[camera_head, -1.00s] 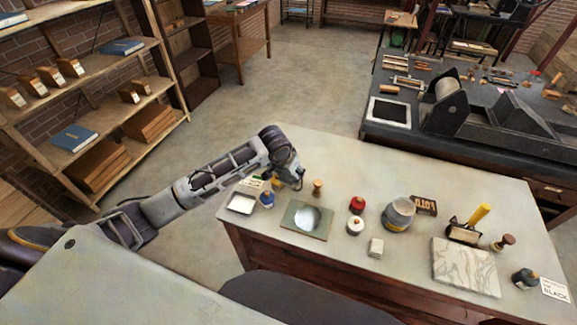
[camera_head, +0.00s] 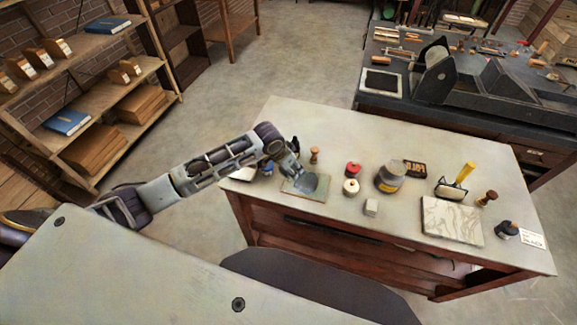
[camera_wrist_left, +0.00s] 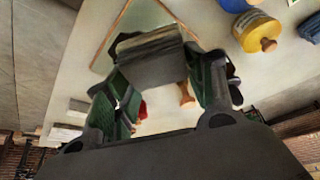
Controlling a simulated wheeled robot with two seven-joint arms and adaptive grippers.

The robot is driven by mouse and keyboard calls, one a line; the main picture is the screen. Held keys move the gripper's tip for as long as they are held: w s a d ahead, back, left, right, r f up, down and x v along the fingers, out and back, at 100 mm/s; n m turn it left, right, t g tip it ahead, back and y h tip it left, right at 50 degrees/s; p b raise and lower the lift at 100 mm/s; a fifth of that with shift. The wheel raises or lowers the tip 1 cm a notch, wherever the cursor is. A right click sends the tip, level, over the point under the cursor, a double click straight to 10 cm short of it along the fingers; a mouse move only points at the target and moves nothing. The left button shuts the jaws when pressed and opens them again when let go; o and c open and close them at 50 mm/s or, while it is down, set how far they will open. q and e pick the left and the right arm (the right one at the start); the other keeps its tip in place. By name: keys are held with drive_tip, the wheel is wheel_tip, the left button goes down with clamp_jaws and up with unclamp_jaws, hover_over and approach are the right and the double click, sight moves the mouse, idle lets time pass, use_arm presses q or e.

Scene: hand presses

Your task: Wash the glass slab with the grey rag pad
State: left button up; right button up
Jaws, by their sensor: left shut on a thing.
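The glass slab (camera_head: 291,187) lies flat on the pale bench top, with a round blue-grey patch on it. My left gripper (camera_head: 294,172) is over the slab's far left part in the head view and hides some of it. In the left wrist view its fingers are shut on the grey rag pad (camera_wrist_left: 152,62). The slab (camera_wrist_left: 137,18) shows just beyond the pad there. I cannot tell whether pad and slab touch. My right gripper is not in view.
A wooden-knobbed tool (camera_head: 314,155) stands close behind the slab. A red-topped jar (camera_head: 353,169), a pale jar (camera_head: 350,188) and a grey pot (camera_head: 390,178) stand to its right. A marble slab (camera_head: 452,220) lies farther right.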

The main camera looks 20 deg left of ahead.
use_arm(q)
drive_tip(key=shift+w+d+r+m+h, duration=0.15)
drive_tip(key=shift+w+d+m+h, duration=0.15)
drive_tip(key=shift+d+m, duration=0.3)
drive_tip(key=shift+m+g, duration=0.3)
drive_tip(key=shift+m, duration=0.2)
